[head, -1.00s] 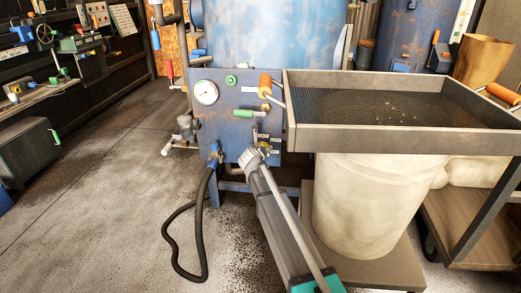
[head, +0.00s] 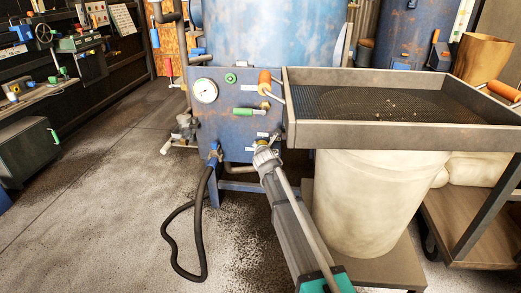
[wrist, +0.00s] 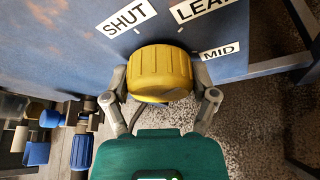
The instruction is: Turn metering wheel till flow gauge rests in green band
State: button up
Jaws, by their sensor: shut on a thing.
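The yellow ribbed metering wheel (wrist: 160,75) sits between the two fingers of my gripper (wrist: 165,88) in the wrist view. The fingers touch it from both sides, shut on it. Labels SHUT, a partly cut-off LEA… and MID (wrist: 219,50) are on the blue panel around it. In the head view my gripper (head: 266,156) is at the panel's lower right and mostly hides the wheel. A round white gauge (head: 205,91) is on the panel's upper left. Its needle and any green band are too small to read.
A green-handled lever (head: 249,112) and an orange-handled valve (head: 265,78) are on the panel above my gripper. A mesh tray (head: 400,137) juts out at right above a pale drum (head: 362,200). A black hose (head: 201,205) lies left. The floor at left is mostly clear.

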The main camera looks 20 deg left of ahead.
jog(key=m+y+b, duration=0.1)
jog(key=m, duration=0.2)
jog(key=shift+f+y+b, duration=0.15)
jog(key=shift+y+b, duration=0.2)
jog(key=shift+y, duration=0.05)
jog(key=shift+m+t+y+b, duration=0.5)
jog(key=shift+m+y+b, duration=0.3)
jog(key=shift+m, duration=0.6)
jog(key=shift+m+b, duration=0.3)
jog(key=shift+m, duration=0.1)
jog(key=o, duration=1)
